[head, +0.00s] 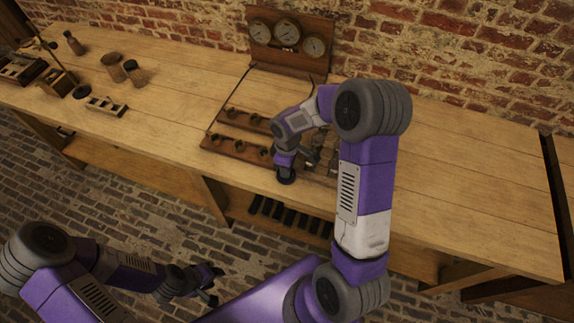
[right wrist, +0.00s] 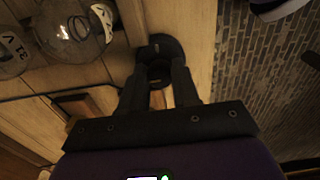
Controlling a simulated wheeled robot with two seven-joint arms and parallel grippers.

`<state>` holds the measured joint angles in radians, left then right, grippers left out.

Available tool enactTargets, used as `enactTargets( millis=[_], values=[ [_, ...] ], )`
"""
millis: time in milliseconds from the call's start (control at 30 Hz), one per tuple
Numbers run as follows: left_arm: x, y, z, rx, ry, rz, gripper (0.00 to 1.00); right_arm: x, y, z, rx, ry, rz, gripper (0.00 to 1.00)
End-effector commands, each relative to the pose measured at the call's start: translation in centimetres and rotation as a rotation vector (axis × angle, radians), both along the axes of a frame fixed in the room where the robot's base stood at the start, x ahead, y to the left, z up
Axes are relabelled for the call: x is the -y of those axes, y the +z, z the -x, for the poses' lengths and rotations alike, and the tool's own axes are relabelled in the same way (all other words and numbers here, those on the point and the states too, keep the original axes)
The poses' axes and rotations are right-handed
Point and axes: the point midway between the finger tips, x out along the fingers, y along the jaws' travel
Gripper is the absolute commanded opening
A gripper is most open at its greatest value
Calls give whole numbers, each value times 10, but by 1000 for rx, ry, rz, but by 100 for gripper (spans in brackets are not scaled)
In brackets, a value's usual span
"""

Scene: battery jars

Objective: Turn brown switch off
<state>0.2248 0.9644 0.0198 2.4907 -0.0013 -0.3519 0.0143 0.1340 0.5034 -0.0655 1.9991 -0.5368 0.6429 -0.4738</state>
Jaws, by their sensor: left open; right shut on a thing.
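My right gripper reaches over the front edge of the bench, and in the right wrist view its fingers (right wrist: 157,82) are shut on a dark thing. A dark round piece (right wrist: 158,48) with a ring shape shows just beyond the fingertips; the fingers hide part of it. In the head view a dark round piece (head: 286,176) shows at the bench edge below my right gripper. I cannot tell whether it is the brown switch, or its on or off position. My left gripper (head: 211,284) is open and empty, low in front of the bench.
A wooden board (head: 235,149) with several dark round fittings lies on the bench. Glass jars with white labels (right wrist: 72,28) stand close to the right gripper. A panel with three dials (head: 288,35) stands against the brick wall. The bench's right end (head: 470,180) is clear.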

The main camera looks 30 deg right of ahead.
Motion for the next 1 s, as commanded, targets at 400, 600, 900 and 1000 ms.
enactTargets(
  millis=[400, 600, 900, 1000],
  values=[
    [0, 0, 0, 0, 0, 0, 43, 0, 1, -1, 3, 7, 0, 35],
    [0, 0, 0, 0, 0, 0, 43, 0, 0, 0, 2, 6, 1, 56],
    [0, 2, 0, 0, 0, 0, 43, 0, 7, -1, 3, 5, 1, 56],
    [0, 6, 0, 0, 0, 0, 43, 0, 22, -1, 5, 3, 1, 56]
  ],
)
